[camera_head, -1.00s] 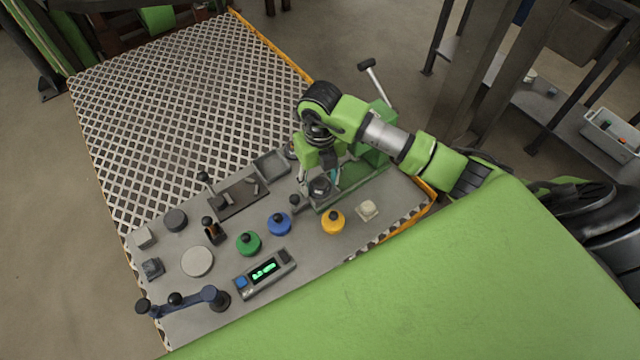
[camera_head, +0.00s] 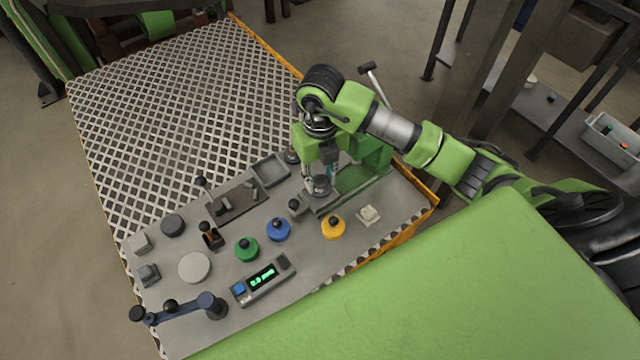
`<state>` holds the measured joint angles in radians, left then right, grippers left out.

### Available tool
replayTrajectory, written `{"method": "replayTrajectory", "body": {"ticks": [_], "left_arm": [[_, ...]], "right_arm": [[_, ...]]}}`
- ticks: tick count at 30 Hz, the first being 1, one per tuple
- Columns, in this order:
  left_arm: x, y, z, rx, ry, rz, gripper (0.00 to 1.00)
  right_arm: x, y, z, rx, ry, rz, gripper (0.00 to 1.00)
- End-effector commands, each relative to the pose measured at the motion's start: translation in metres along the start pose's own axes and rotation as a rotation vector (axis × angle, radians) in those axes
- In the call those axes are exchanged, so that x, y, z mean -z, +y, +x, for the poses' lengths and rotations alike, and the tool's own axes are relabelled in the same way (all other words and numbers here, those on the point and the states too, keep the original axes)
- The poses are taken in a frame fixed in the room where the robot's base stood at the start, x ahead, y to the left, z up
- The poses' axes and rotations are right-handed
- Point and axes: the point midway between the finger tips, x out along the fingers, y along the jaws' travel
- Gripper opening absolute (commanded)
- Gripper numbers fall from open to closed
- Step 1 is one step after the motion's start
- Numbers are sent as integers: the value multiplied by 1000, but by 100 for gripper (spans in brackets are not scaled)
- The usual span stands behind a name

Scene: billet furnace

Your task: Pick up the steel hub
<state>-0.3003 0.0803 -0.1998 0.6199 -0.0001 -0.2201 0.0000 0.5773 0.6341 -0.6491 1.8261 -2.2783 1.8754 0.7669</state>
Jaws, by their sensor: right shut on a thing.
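My right gripper (camera_head: 320,178) points down at the right part of the grey work plate, over the base of the green press. It is shut on a small dark-grey round piece (camera_head: 320,186), which looks like the steel hub. The fingers partly hide the piece, and I cannot tell whether it still touches the surface below. My left gripper is not in view.
The green press (camera_head: 362,178) stands close to the gripper. Yellow (camera_head: 333,227), blue (camera_head: 278,230) and green (camera_head: 246,248) knobbed pieces, a digital gauge (camera_head: 263,279) and a grey tray (camera_head: 270,170) lie nearby. A blue-handled tool (camera_head: 183,309) is at the front left.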

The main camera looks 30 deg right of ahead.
Motion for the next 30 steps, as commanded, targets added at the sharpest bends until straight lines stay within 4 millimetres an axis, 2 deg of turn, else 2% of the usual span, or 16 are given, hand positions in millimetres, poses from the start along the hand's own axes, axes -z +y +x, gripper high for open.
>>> {"method": "replayTrajectory", "body": {"ticks": [9,15,21,30], "left_arm": [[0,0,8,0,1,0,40],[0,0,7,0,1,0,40],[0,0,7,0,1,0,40],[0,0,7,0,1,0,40]], "right_arm": [[45,16,-55,2,-6,-7,0],[81,28,-70,2,-4,-6,0],[107,38,-82,0,-3,-5,0],[124,44,-90,0,-1,-2,0]]}}
